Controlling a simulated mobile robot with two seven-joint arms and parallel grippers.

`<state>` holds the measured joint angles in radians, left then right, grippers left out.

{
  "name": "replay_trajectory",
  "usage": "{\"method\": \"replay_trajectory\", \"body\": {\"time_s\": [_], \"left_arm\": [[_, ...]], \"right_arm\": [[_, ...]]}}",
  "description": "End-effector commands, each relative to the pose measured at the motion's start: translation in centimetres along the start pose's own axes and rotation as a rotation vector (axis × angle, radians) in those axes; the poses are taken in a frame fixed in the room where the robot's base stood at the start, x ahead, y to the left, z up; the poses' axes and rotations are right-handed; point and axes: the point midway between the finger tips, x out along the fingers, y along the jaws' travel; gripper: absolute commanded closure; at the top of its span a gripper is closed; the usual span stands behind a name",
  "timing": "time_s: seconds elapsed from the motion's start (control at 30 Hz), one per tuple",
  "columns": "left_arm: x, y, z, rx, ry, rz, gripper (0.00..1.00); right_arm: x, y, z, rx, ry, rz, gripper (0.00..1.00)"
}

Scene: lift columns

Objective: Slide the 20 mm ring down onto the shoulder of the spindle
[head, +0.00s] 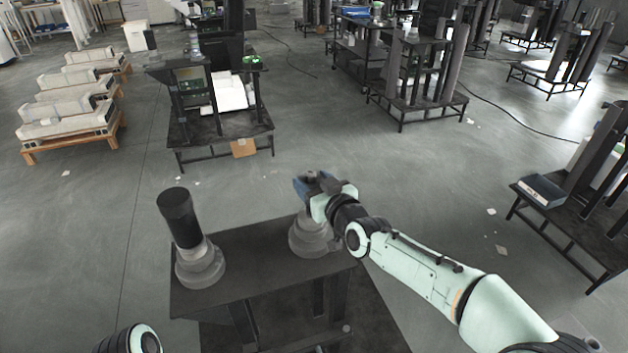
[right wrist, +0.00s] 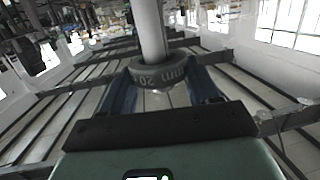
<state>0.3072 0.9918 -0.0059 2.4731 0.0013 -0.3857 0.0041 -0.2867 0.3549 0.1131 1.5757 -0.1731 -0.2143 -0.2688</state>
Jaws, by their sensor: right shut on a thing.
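My right gripper (head: 306,184) is above the grey stepped spindle base (head: 308,242) at the right end of the dark table. In the right wrist view its blue fingers (right wrist: 158,88) are shut on the dark ring (right wrist: 158,73), one on each side. The ring's lettering appears upside down and includes "20". A smooth grey shaft (right wrist: 151,30) meets the ring and runs to the picture's top edge. I cannot tell for certain whether the ring is around it. My gripper and arm partly hide the spindle in the head view. My left gripper is out of view.
A black cylinder (head: 178,217) stands upright on another grey stepped base (head: 200,268) at the left of the dark table (head: 250,268). The tabletop between the bases is clear. Other workstations and pallets stand farther off across the open floor.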

Motion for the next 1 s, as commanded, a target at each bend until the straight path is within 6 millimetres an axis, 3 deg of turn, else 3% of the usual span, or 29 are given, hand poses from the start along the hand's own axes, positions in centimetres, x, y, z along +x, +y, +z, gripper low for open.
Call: {"method": "replay_trajectory", "body": {"time_s": [1.0], "left_arm": [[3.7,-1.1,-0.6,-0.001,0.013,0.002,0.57]], "right_arm": [[0.8,0.0,5.2,0.000,0.001,0.000,0.73]]}}
